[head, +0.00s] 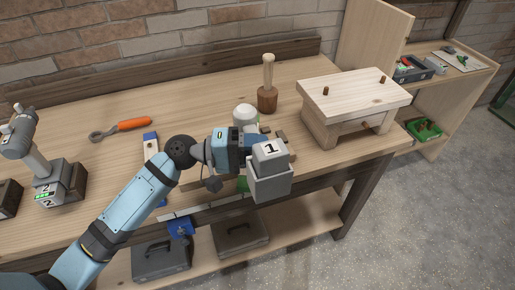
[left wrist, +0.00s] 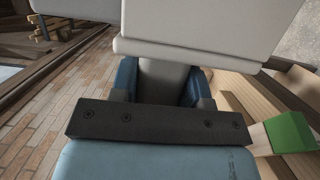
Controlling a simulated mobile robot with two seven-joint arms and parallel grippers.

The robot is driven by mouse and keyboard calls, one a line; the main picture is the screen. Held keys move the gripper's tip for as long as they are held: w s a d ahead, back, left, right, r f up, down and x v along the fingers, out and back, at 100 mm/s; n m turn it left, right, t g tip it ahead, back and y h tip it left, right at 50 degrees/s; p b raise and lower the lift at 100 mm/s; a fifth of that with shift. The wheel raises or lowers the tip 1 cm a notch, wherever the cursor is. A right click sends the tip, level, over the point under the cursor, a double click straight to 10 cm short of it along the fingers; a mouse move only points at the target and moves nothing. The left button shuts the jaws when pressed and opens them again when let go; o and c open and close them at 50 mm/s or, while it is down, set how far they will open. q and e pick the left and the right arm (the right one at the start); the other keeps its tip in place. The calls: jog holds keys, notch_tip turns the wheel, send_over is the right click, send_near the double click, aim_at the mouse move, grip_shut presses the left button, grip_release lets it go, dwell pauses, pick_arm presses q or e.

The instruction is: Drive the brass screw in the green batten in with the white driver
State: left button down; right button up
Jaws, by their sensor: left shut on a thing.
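The white driver (head: 245,115) is in my left gripper (head: 236,146) over the front part of the bench. Its pale base, marked 1 (head: 270,155), faces the head camera. In the left wrist view, blue fingers (left wrist: 162,85) close on both sides of its grey handle, and its white base (left wrist: 200,35) fills the top. The green batten shows as a small patch (head: 242,184) behind my gripper and as a green end (left wrist: 290,132) at right in the left wrist view. The brass screw and the driver's tip are hidden. My right gripper is not in view.
A grey driver marked 2 (head: 48,180) stands at left. An orange-handled wrench (head: 125,126) lies behind it. A mallet (head: 267,98) and a small wooden stool (head: 355,92) stand toward the back and right. A blue vise (head: 180,226) is at the front edge. Toolboxes (head: 160,262) sit below.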

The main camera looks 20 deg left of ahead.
pick_arm(q)
jog(key=shift+f+b, duration=0.3)
jog(key=shift+f, duration=0.05)
jog(key=shift+f+b, duration=0.45)
jog(key=shift+f, duration=0.15)
dwell(0.9)
jog(key=shift+r, duration=0.15)
jog(key=shift+r+p, duration=1.25)
jog(key=shift+r, duration=0.25)
jog(key=a+r, duration=0.4)
jog(key=a, duration=0.3)
jog(key=shift+f, duration=0.1)
